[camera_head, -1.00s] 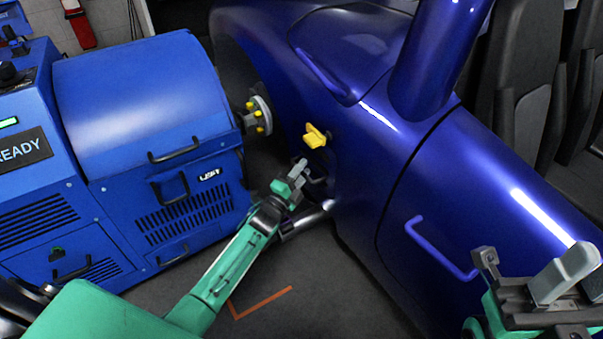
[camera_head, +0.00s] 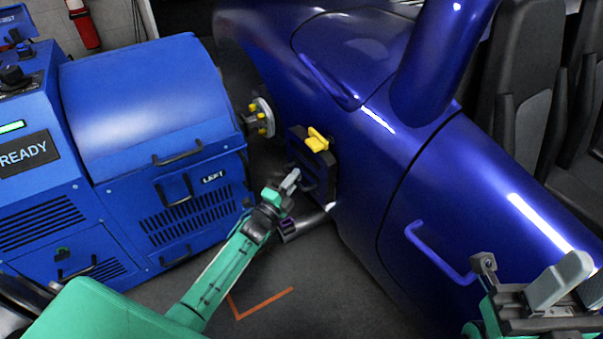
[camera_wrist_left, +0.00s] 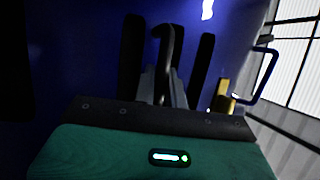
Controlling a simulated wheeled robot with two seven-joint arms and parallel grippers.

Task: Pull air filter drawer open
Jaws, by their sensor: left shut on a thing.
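The air filter drawer (camera_head: 322,172) shows as a dark box standing out from the side of the blue vehicle, below a yellow latch (camera_head: 317,139). My left gripper (camera_head: 290,182) is at its front, shut on the drawer handle. In the left wrist view the fingers (camera_wrist_left: 162,85) close around a dark curved handle (camera_wrist_left: 167,45) between dark vertical slots. The fingers partly hide the handle, and how far the drawer is out is hard to tell. My right gripper (camera_head: 528,268) is at the lower right, its fingers apart and empty.
A blue dynamometer cabinet (camera_head: 135,110) with several handles stands at the left. A wheel hub (camera_head: 262,117) is between it and the vehicle. A metal pipe (camera_head: 308,222) lies low beside my left gripper. A blue door handle (camera_head: 437,254) sticks out near my right gripper.

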